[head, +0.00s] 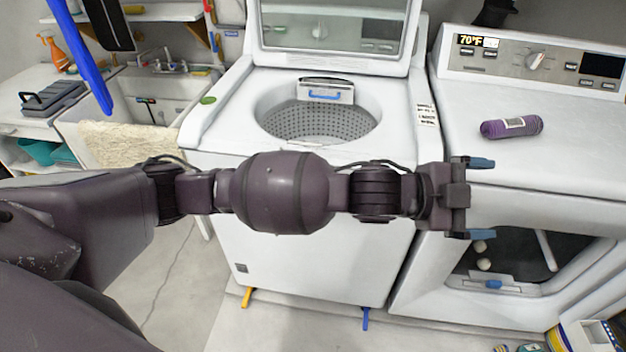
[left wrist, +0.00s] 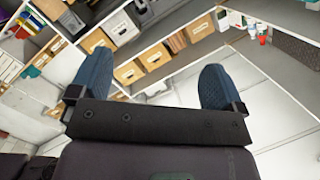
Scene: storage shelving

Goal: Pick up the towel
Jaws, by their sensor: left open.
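A rolled purple towel (head: 511,127) with a pale label lies on top of the right-hand white machine in the head view. A beige, fluffy cloth (head: 130,143) hangs over the front edge of the sink at the left. My left arm reaches across the middle of the head view. My left gripper (head: 482,198) is open and empty, its blue fingers pointing right, in front of the machine and nearer to me than the purple roll. The left wrist view shows its open fingers (left wrist: 155,82) with nothing between them. My right gripper is not in view.
A washer (head: 222,103) with its lid up stands in the middle, beside the dryer (head: 592,160). The dryer's front opening shows white balls inside. A sink (head: 90,107) is at the left. Shelves with boxes (left wrist: 128,73) show in the left wrist view. The dryer top around the roll is clear.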

